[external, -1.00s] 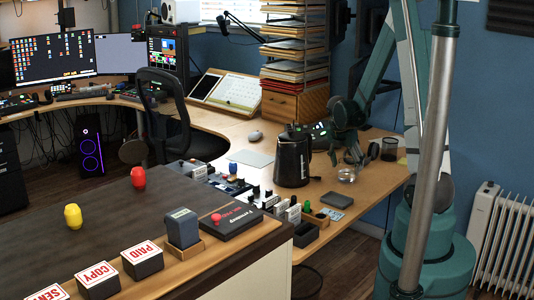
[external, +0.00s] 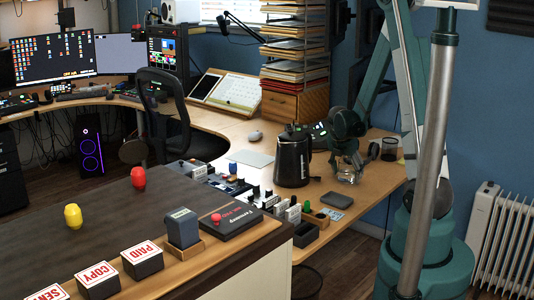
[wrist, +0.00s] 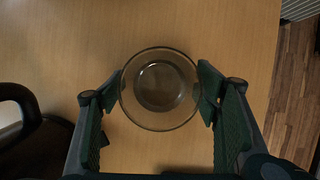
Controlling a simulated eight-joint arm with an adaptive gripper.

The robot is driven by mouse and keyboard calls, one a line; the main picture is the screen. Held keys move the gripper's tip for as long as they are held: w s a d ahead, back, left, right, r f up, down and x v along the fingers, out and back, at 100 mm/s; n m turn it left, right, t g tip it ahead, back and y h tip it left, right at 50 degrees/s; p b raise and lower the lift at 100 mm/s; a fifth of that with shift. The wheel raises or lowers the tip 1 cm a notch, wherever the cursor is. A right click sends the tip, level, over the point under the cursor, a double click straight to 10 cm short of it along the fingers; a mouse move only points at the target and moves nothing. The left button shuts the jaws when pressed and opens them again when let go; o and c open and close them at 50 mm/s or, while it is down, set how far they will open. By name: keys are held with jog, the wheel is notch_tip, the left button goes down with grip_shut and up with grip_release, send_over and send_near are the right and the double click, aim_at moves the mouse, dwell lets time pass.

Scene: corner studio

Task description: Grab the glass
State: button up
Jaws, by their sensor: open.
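A small clear glass (external: 347,174) stands on the wooden desk, to the right of the black kettle. In the wrist view the glass (wrist: 160,90) is seen from above with its round rim between my two fingertips. My gripper (external: 347,163) is low over the glass, pointing down, with its fingers on either side of it. In the wrist view my gripper (wrist: 162,92) is open, with the left fingertip close to the rim and the right one also near it. I cannot tell whether either finger touches the glass.
The black kettle (external: 293,158) stands close to the left of my gripper; its dark handle (wrist: 18,105) shows in the wrist view. A dark cup (external: 389,149) stands behind to the right. A dark flat object (external: 337,199) lies in front. The desk edge is to the right.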

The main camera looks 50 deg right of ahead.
jog(key=shift+c, duration=0.4)
jog(key=c, duration=1.1)
jog(key=shift+r, duration=0.35)
notch_tip(320, 180, up, 9)
jog(key=p, duration=0.2)
jog(key=shift+p, duration=0.4)
jog(key=shift+r, duration=0.2)
dwell(0.5)
